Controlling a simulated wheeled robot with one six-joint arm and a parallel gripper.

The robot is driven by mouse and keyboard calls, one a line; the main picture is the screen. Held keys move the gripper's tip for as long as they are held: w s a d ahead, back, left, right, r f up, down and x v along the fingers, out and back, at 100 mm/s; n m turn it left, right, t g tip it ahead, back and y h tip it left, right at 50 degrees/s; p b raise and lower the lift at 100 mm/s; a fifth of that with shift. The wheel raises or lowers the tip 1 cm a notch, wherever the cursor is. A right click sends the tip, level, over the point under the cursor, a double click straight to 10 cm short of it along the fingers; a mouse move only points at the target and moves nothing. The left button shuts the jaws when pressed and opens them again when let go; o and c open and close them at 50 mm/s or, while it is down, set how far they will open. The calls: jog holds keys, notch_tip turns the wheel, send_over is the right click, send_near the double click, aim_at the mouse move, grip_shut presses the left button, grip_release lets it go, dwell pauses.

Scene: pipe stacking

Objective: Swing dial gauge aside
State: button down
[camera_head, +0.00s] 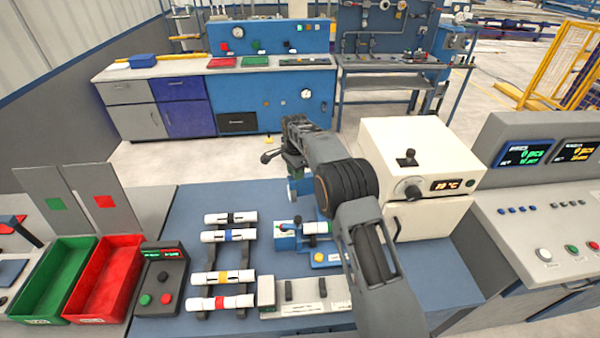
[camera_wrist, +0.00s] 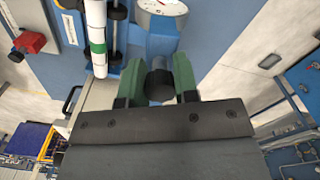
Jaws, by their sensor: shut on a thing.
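The dial gauge (camera_wrist: 162,6) shows its white face at the top edge of the wrist view, partly cut off, on a blue fixture (camera_wrist: 150,42). My gripper (camera_wrist: 158,72) has green fingers shut on a dark round knob (camera_wrist: 160,84) just below the gauge. How the knob joins the gauge is hidden. A white pipe with a green band (camera_wrist: 97,42) is upright in the picture, left of my gripper. In the head view my gripper (camera_head: 291,158) is at the back edge of the blue bench, and my arm hides the gauge there.
Several banded pipes lie on a black rack (camera_head: 243,262) on the blue bench (camera_head: 190,205). A green bin (camera_head: 58,268) and a red bin (camera_head: 108,275) stand left. A white box with a display (camera_head: 425,150) stands close to the right of my arm.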

jog(key=shift+w+a+m+p, duration=0.1)
jog(key=shift+w+m+p, duration=0.2)
jog(key=shift+w+m, duration=0.7)
jog(key=shift+r, duration=0.1)
jog(key=c, duration=0.9)
grip_release()
jog(key=shift+o, duration=0.2)
notch_tip(320, 180, up, 7)
jog(key=shift+r+b, duration=0.2)
jog(key=shift+b, duration=0.15)
